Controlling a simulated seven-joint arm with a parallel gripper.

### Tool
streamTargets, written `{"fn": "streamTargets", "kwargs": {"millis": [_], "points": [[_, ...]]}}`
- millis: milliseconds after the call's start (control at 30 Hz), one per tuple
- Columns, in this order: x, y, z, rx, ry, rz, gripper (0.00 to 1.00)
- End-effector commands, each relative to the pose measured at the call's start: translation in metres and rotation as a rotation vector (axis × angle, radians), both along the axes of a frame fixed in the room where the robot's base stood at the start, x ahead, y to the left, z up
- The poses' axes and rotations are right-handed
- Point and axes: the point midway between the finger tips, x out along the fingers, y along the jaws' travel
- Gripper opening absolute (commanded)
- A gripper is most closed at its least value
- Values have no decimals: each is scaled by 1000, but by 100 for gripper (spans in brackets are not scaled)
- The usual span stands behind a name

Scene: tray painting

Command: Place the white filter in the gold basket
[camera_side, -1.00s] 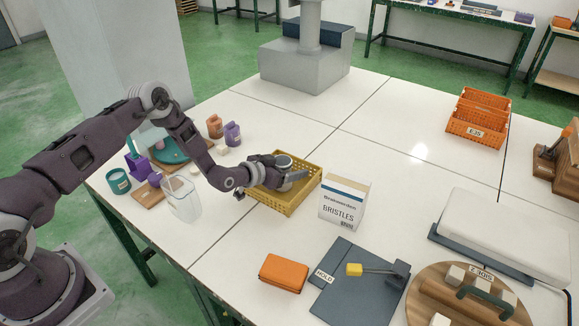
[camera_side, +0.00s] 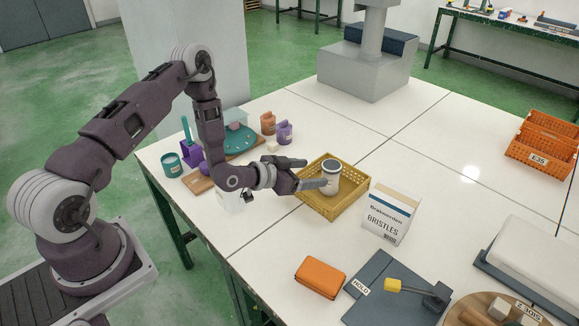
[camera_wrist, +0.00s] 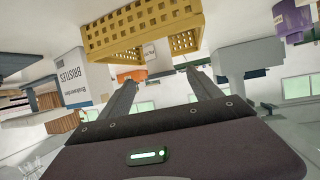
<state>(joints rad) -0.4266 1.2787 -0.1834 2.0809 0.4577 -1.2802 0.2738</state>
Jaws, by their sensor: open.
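The white filter (camera_side: 331,182), a white cylinder with a dark top, stands upright inside the gold basket (camera_side: 323,208). My gripper (camera_side: 311,173) is open at the basket's left side, its fingers pointing right toward the filter. The nearer fingertip overlaps the filter's left edge in the side view; I cannot tell whether they touch. The wrist view appears upside down. There the basket (camera_wrist: 125,32) is at the top, and the filter (camera_wrist: 157,58) shows partly below its rim, beyond my open gripper (camera_wrist: 160,76).
A BRISTLES box (camera_side: 391,213) stands close right of the basket. An orange block (camera_side: 320,277) and a dark HOLD board (camera_side: 375,292) lie in front. A teal cup (camera_side: 171,165) and purple and orange bottles are on the left. Tabletop behind the basket is clear.

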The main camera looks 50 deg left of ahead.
Motion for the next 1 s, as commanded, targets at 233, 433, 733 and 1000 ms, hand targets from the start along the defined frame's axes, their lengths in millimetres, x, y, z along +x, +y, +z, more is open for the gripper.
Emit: {"fn": "streamTargets", "kwargs": {"millis": [233, 433, 733, 1000], "points": [[5, 0, 17, 36, 25, -16, 73], [-4, 1, 115, 200, 198, -23, 73], [-173, -11, 270, 233, 481, 157, 73], [-339, -39, 289, 84, 657, 192, 73]]}}
